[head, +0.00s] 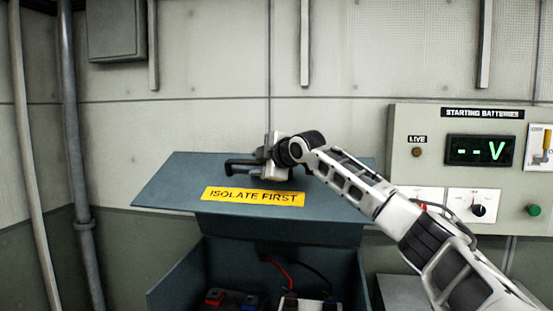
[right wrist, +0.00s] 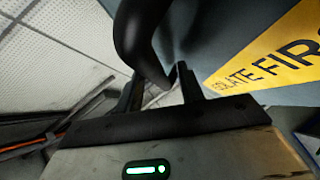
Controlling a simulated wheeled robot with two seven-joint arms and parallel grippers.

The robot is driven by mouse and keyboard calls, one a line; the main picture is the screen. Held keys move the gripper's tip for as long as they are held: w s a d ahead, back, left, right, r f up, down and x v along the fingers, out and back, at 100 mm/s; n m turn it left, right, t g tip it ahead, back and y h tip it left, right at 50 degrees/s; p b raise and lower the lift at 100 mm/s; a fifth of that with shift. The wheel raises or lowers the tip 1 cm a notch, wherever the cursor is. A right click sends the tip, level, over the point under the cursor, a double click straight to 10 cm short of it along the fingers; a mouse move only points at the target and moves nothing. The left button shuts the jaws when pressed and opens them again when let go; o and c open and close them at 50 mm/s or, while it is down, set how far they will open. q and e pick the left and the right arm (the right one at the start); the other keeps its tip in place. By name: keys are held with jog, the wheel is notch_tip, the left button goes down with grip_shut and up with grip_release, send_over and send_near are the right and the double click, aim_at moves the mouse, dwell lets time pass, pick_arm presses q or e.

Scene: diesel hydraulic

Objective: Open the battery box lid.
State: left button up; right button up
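The blue-grey battery box (head: 178,288) stands uncovered at the front in the head view. Its lid (head: 330,195) is swung up and lies tilted above the rear of the box, with a yellow "ISOLATE FIRST" label (head: 253,196) facing me. A dark bar handle (head: 240,163) is at the lid's upper part; its curved bar is close up in the right wrist view (right wrist: 143,40). My right gripper (head: 268,160) is at this handle. Its fingers (right wrist: 163,92) stand apart, with the bar close to them and a light gap showing between them. My left gripper is out of view.
Batteries (head: 232,299) with red and black cables sit in the box. A control panel (head: 405,165) with a voltage display (head: 481,150) and switches is on the right wall. Pipes (head: 75,150) run down the left wall. My right forearm crosses from the lower right.

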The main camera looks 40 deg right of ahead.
jog(key=d+b+v, duration=0.1)
jog(key=b+v, duration=0.2)
jog(key=v, duration=1.2)
jog(key=shift+a, duration=0.4)
jog(key=shift+w, duration=0.1)
